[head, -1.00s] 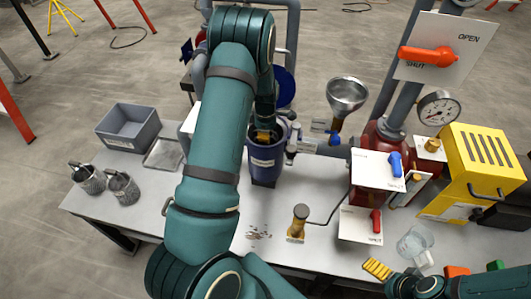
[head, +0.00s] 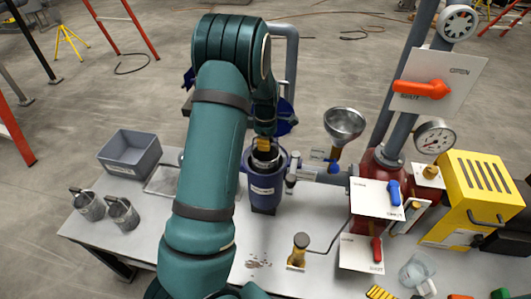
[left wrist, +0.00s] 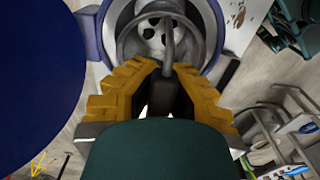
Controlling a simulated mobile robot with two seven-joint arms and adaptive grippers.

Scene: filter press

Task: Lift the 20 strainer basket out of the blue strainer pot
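The blue strainer pot (head: 263,191) stands open on the bench, with its round blue lid (head: 285,124) swung aside behind it. The lid also fills the left of the left wrist view (left wrist: 35,75). My left gripper (head: 263,145) is right above the pot's mouth. In the left wrist view its yellow fingers (left wrist: 165,68) close on the upright handle of the grey strainer basket (left wrist: 155,35). The basket's rim shows at the pot's mouth in the head view; its lower part is hidden. The number is not readable. My right gripper (head: 380,292) shows only in part at the bottom edge.
Two grey strainer baskets (head: 88,205) (head: 122,214) stand at the bench's left. A grey bin (head: 130,153) and a flat tray (head: 162,180) lie behind them. A funnel (head: 345,123), a red vessel (head: 375,165) with valve plates and a yellow box (head: 480,185) are on the right.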

